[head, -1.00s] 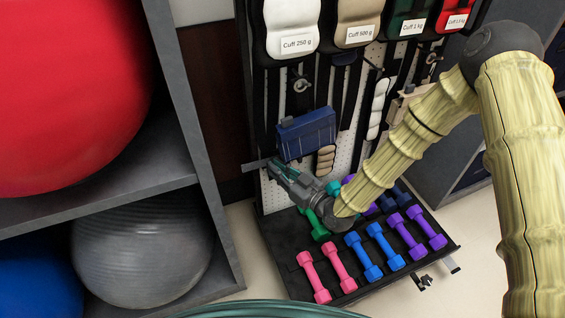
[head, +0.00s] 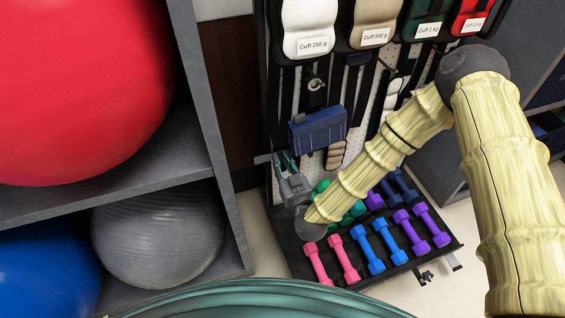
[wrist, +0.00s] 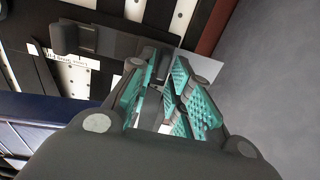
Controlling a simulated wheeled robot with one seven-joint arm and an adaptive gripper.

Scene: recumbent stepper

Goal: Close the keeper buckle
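My gripper (head: 286,162) is at the lower left edge of the pegboard, below and left of a blue box (head: 318,130). Its two teal-padded fingers are apart in the wrist view (wrist: 166,72), with nothing clearly held between them. A flat grey bar (head: 263,158) sticks out left beside the fingertips. In the wrist view a grey plate with a dark block (wrist: 65,38) at its left end crosses just beyond the fingertips; this may be the keeper buckle, but I cannot be sure. Whether the fingers touch it I cannot tell.
Weight cuffs hang above, including Cuff 250 g (head: 311,45). Below my gripper a black tray (head: 292,262) holds several coloured dumbbells, among them a pink one (head: 317,262). A grey shelf (head: 150,183) with large exercise balls stands at the left. Bare floor shows between shelf and tray.

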